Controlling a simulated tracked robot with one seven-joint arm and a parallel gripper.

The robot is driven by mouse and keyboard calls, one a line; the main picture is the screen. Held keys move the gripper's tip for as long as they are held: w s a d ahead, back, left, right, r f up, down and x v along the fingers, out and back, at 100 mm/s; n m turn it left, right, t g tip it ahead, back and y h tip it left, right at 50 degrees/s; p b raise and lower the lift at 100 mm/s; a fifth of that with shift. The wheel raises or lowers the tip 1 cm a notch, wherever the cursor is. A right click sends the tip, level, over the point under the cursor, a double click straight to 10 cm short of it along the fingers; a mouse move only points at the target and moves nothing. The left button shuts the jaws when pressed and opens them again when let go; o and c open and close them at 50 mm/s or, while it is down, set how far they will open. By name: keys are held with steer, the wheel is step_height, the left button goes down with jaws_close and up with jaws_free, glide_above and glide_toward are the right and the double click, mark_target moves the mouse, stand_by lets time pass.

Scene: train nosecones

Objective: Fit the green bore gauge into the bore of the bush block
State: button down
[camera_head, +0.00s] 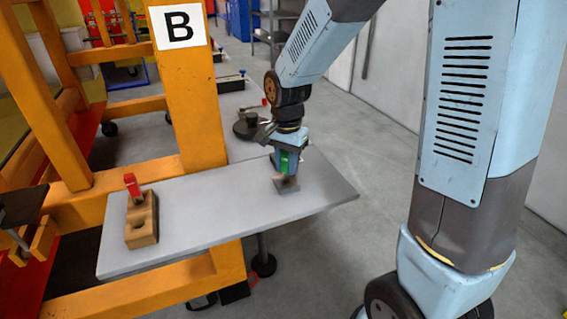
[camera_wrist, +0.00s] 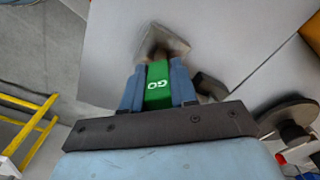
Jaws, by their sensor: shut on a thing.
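My gripper (camera_head: 286,160) is shut on the green bore gauge (camera_head: 284,161) above the right part of the grey table. In the wrist view the gauge (camera_wrist: 158,86), marked "GO", sits between the two blue fingers. A small grey square block (camera_head: 288,186), which looks like the bush block, lies on the table right below the gauge. It also shows in the wrist view (camera_wrist: 177,46), just beyond the fingertips. The gauge's lower end looks brownish and blurred over this block. Its bore is hidden, and I cannot tell whether the gauge tip is in it.
A wooden holder (camera_head: 141,229) with an open hole and a red-handled gauge (camera_head: 132,186) stands at the table's left end. The grey table (camera_head: 215,205) is clear between. An orange post (camera_head: 190,90) marked "B" rises behind it. A dark round fixture (camera_head: 246,129) stands farther back.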

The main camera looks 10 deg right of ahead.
steer(key=c, duration=0.9)
jaws_free()
step_height(320, 180, up, 12)
steer(key=shift+r, duration=0.1)
steer(key=s+d+r+n+t, duration=0.2)
steer(key=s+d, duration=0.3)
steer(key=s+d+r+n+t, duration=0.1)
steer(key=s+d+r+n, duration=0.1)
steer(key=s+d, duration=0.3)
steer(key=s+d+r+n+t, duration=0.2)
steer(key=s+d+r+n, duration=0.1)
steer(key=s+d, duration=0.2)
steer(key=shift+s+d+t, duration=0.15)
steer(key=shift+s+t, duration=0.15)
steer(key=shift+s, duration=0.85)
